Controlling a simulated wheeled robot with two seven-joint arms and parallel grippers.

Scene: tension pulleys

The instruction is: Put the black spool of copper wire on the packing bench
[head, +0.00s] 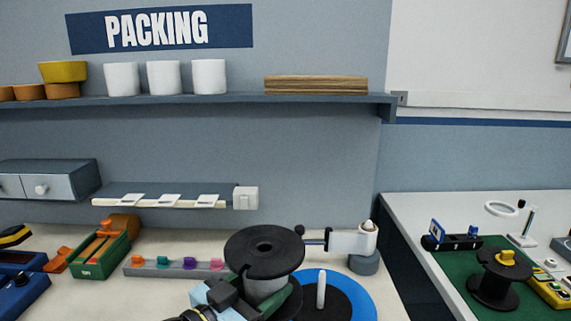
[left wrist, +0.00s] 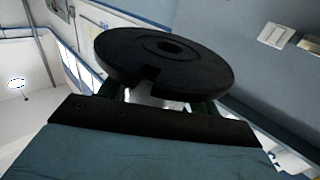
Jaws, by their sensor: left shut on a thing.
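A black-flanged spool (head: 264,246) is held upright in my left gripper (head: 262,292) over the packing bench (head: 65,237). The winding under its top flange looks pale grey; no copper colour shows. In the left wrist view the spool's black flange (left wrist: 165,55) sits across the fingers of my left gripper (left wrist: 155,95), which are shut on it. The spool's lower part is mostly hidden by the gripper. A blue disc (head: 358,287) with a black centre and a white peg lies just right of the spool. My right gripper is not in view.
A white arm-like fixture (head: 352,240) stands close behind the spool. A grey strip with coloured clips (head: 175,267) and a green box (head: 103,252) are to the left. Another black spool (head: 496,279) stands on a green mat on the right-hand table. A shelf (head: 230,99) runs above.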

